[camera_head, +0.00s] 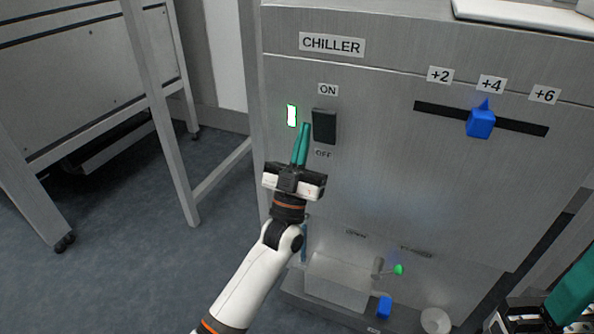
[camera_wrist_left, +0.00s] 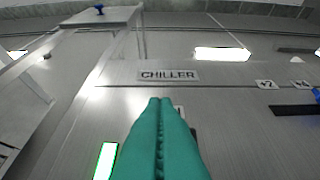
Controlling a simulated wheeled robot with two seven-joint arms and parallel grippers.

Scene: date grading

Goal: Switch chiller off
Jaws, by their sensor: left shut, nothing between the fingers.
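The chiller's black rocker switch (camera_head: 325,127) sits on the steel front panel, between the ON label (camera_head: 328,90) above and the OFF label (camera_head: 323,154) below. The indicator lamp (camera_head: 291,115) left of it is lit whitish green; it also shows in the left wrist view (camera_wrist_left: 105,161). My left gripper (camera_head: 304,127) is shut and empty, its green fingers pointing up beside the switch's left edge; I cannot tell whether they touch. In the left wrist view the fingers (camera_wrist_left: 160,101) hide most of the switch. Part of my right gripper (camera_head: 570,290) shows at the lower right.
The CHILLER label (camera_head: 332,45) is above. A blue slider (camera_head: 481,123) stands at +4 in its slot on the right. Lower down are a green-tipped tap (camera_head: 388,268) and a blue piece (camera_head: 384,307). A metal table frame (camera_head: 160,110) stands left; floor between is clear.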

